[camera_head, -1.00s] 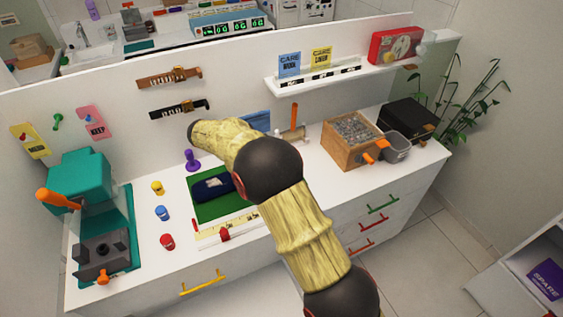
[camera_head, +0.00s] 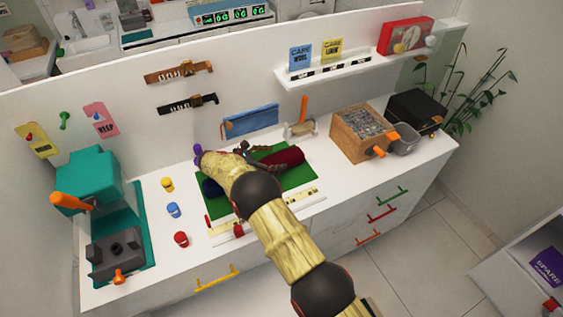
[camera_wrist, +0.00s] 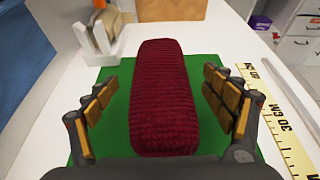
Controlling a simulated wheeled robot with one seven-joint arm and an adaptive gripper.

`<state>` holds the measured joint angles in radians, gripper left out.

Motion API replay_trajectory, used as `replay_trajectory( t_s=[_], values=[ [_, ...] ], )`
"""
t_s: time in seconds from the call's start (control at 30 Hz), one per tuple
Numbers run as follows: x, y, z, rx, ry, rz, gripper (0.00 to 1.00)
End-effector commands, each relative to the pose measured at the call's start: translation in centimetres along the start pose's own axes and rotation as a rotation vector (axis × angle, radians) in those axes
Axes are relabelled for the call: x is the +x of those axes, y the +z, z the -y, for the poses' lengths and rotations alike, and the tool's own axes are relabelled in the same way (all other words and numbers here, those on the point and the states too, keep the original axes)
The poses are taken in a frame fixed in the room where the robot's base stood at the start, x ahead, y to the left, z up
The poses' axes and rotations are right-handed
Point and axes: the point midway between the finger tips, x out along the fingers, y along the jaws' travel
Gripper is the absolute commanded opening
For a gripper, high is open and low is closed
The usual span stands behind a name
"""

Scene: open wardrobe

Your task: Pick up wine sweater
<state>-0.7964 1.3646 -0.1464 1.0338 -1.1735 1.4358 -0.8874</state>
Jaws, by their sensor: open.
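The wine sweater (camera_wrist: 164,95) is a rolled, ribbed dark-red bundle lying on the green mat (camera_wrist: 112,138). In the head view the sweater (camera_head: 284,157) lies toward the right of the mat, partly behind my arm. My gripper (camera_wrist: 168,100) is open in the wrist view, with one finger on each side of the sweater and a gap showing on both sides. In the head view my gripper (camera_head: 262,155) is near the sweater's left end. A dark navy bundle (camera_head: 210,188) lies at the mat's left, partly hidden by my arm.
A yellow ruler (camera_wrist: 280,118) runs along the mat's edge. A tape dispenser (camera_wrist: 97,32) stands behind the mat. A wooden box of grey pieces (camera_head: 362,130) is to the right. Small coloured pots (camera_head: 174,209) and a teal machine (camera_head: 90,178) are left.

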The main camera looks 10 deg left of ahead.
Motion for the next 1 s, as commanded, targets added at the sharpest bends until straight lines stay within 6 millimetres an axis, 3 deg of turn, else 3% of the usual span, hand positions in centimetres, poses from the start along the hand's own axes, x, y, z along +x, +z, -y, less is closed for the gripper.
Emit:
replay_trajectory(
  t_s=[0.33,0.57,1.0],
  values=[
    [4.5,0.3,0.2,0.001,-0.001,0.0,0.83],
    [4.6,0.3,0.1,0.001,0.001,0.0,0.83],
    [4.6,0.3,0.1,0.001,0.0,0.0,0.58]
  ],
)
